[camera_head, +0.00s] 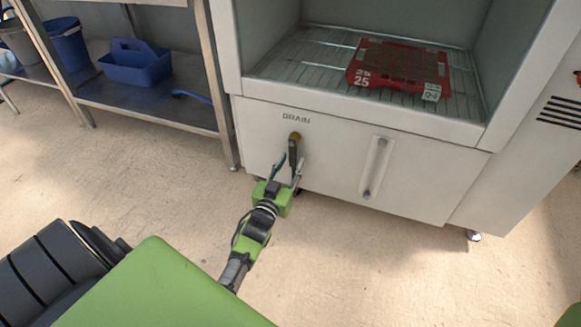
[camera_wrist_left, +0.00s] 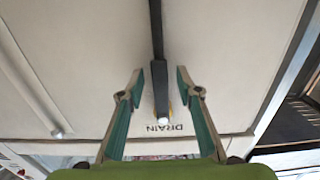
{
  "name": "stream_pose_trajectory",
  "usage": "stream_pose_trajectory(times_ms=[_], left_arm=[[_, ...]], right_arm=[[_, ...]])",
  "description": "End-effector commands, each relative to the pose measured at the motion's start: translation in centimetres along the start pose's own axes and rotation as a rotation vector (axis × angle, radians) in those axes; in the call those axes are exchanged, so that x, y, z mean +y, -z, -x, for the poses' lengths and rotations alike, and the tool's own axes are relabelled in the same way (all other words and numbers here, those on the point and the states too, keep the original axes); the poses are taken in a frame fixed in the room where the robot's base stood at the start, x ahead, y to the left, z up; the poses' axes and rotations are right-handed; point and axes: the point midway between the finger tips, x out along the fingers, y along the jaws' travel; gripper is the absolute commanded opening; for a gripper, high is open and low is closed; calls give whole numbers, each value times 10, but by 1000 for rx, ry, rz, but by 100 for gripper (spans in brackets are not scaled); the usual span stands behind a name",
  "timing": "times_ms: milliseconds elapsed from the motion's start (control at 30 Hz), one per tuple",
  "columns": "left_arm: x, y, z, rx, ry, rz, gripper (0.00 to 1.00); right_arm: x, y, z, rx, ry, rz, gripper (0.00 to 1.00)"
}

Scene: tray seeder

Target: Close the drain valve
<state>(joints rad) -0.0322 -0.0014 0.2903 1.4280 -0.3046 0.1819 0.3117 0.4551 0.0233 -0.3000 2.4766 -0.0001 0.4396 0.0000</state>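The drain valve has a dark lever (camera_head: 292,153) hanging straight down from a brass-coloured fitting (camera_head: 296,136) under the DRAIN label on the white cabinet front. My left gripper (camera_head: 289,164) is in front of the lever, with its fingers spread to either side of it. In the left wrist view, which shows the label upside down, the dark lever (camera_wrist_left: 157,45) runs between the fingertips of the left gripper (camera_wrist_left: 160,78). There is a visible gap on both sides, so the gripper is open and holds nothing. My right gripper is not in view.
A vertical handle or tube (camera_head: 375,167) is on the cabinet front right of the valve. A red tray (camera_head: 397,65) lies on the wire rack inside the cabinet. A metal shelf (camera_head: 150,108) with blue containers stands at left. The floor in front is clear.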

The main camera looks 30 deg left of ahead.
Motion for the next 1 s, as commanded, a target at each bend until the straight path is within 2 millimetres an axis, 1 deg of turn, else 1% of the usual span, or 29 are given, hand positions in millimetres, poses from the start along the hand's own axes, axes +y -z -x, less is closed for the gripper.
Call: stream_pose_trajectory(times_ms=[200, 233, 333, 367, 667, 833, 867, 900, 1000], left_arm=[[0, 1, -1, 0, 0, 0, 32], [0, 1, 0, 0, 0, 0, 29], [0, 0, 0, 0, 0, 0, 3], [0, 0, 0, 0, 0, 0, 0], [1, 1, 0, 0, 0, 15, 0], [6, 3, 0, 1, 0, 72, 0], [7, 4, 0, 0, 0, 87, 0], [8, 4, 0, -1, 0, 109, 0], [13, 5, 0, -1, 0, 180, 0]], right_arm=[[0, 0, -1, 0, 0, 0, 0], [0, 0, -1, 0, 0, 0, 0], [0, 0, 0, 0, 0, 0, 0], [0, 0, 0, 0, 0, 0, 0], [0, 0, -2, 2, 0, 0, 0], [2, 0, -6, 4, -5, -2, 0], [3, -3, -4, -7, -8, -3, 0], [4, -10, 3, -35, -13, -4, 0], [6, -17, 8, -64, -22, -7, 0]])
